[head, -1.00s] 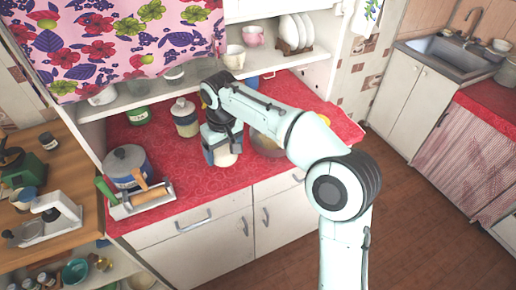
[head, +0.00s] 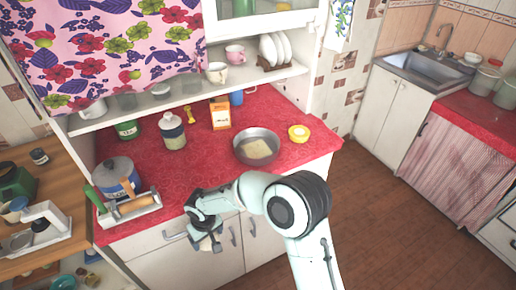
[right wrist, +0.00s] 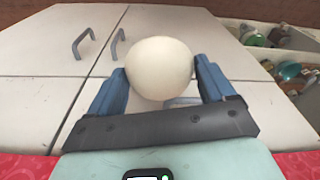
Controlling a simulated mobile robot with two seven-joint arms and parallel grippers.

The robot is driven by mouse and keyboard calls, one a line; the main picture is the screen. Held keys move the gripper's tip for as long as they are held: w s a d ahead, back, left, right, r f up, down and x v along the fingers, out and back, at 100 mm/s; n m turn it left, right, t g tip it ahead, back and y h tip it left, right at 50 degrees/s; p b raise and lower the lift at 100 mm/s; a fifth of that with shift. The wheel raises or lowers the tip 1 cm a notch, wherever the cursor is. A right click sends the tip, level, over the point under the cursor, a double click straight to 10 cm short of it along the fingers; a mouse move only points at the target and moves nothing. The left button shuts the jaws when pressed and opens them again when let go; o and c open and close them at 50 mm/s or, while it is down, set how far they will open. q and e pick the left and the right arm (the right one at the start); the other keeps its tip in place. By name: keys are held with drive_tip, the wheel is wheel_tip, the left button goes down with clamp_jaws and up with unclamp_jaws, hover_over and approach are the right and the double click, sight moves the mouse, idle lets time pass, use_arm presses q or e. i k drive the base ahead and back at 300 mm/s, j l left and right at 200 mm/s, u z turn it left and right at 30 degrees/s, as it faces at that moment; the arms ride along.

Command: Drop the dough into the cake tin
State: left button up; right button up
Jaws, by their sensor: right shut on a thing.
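The dough (right wrist: 160,68) is a smooth, pale round ball in the right wrist view. My right gripper (right wrist: 160,80) is shut on it, with one blue finger at each side. In the head view my right gripper (head: 208,240) hangs in front of the counter's front edge, before the white cupboard doors; the dough is mostly hidden there. The cake tin (head: 238,148) is a round grey metal pan on the red counter, to the right of and beyond the gripper. A flat pale piece lies in its bottom. My left gripper is not in view.
On the red counter (head: 200,160) stand an orange box (head: 220,113), a lidded jar (head: 172,132), a yellow round thing (head: 298,133) beside the tin, a blue pot (head: 117,177) and a tray with a rolling pin (head: 138,203). A shelf overhangs the back. The counter's middle is clear.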

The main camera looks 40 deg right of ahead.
sight(261, 150)
drive_tip(key=i+l+z, duration=0.1)
drive_tip(key=z, duration=0.4)
drive_tip(key=l+z, duration=0.1)
drive_tip(key=z, duration=0.35)
drive_tip(key=i+z, duration=0.15)
drive_tip(key=z, duration=0.35)
drive_tip(key=i+l, duration=0.1)
drive_tip(key=l, duration=1)
drive_tip(key=i+l, duration=0.15)
drive_tip(key=l, duration=1)
drive_tip(key=l+u, duration=0.1)
drive_tip(key=u, duration=0.3)
drive_tip(key=l+u, duration=0.1)
drive_tip(key=u, duration=0.35)
drive_tip(key=i+l+u, duration=0.1)
drive_tip(key=u, duration=0.3)
